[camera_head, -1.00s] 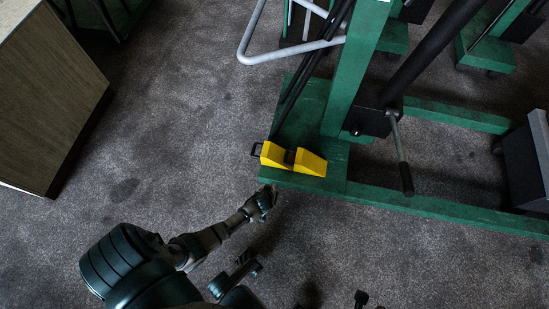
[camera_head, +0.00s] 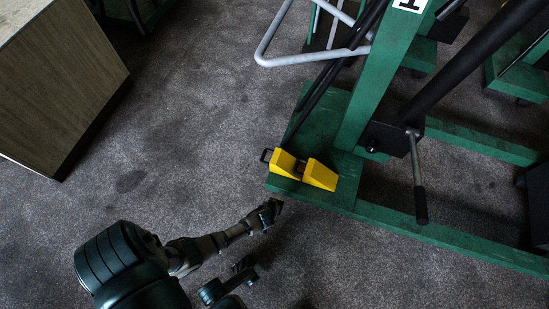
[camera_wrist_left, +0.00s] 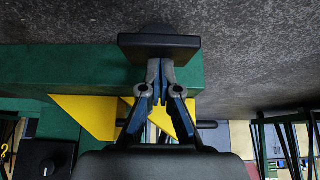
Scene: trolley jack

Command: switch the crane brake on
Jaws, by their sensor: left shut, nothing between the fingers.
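The green crane (camera_head: 358,205) stands at the right in the head view, its base corner just beyond my left gripper (camera_head: 270,210). That gripper is shut and empty, low over the floor and apart from the base as far as I can see. In the left wrist view its fingers (camera_wrist_left: 160,80) are together, with a flat black block (camera_wrist_left: 158,46) at their tips. I cannot tell whether this block is part of the gripper or of the crane. A grey lever with a black grip (camera_head: 420,195) hangs from the crane's post. I cannot make out which part is the brake.
Yellow wedge blocks (camera_head: 319,175) sit on the crane's base beside the corner. A bent grey tube handle (camera_head: 285,58) juts out above. A wood-sided cabinet (camera_head: 65,90) stands at the upper left. The carpet between is clear.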

